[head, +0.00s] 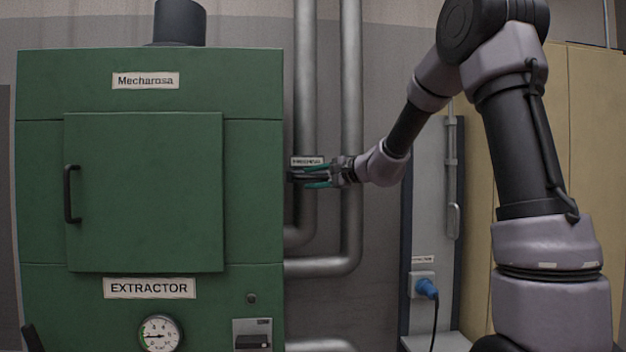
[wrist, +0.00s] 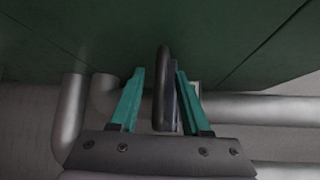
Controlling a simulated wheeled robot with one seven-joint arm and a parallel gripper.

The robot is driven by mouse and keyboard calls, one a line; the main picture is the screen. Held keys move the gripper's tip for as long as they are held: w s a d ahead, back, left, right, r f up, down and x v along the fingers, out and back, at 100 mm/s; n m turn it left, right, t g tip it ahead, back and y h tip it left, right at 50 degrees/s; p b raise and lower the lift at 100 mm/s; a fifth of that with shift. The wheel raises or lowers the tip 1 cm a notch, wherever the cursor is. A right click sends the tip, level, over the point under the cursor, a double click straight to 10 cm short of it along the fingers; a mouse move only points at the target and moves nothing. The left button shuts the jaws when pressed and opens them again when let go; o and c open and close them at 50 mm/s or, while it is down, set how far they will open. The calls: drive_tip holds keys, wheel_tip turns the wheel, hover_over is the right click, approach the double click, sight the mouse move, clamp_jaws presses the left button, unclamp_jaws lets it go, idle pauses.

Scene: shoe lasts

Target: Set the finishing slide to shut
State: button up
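A small label (head: 306,161), probably reading "FINISHING" but too small to read surely, sits by the green extractor's right side. Just below it, a dark slide handle (head: 294,177) sticks out from that side. My gripper (head: 316,177), with teal fingers, reaches it from the right. In the wrist view the dark handle (wrist: 160,88) stands between the two fingers of my gripper (wrist: 158,92). The fingers are apart, with a clear gap on the left; the right finger is close to the dark plate beside the handle. I cannot tell whether it touches. The slide's position is unclear.
The green extractor (head: 250,90) has a closed door (head: 150,190) and a gauge (head: 160,333). Grey pipes (head: 352,110) run behind my gripper. A blue plug (head: 427,288) sits in a wall socket at the lower right.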

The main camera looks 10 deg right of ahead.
clamp_jaws()
idle(1.3)
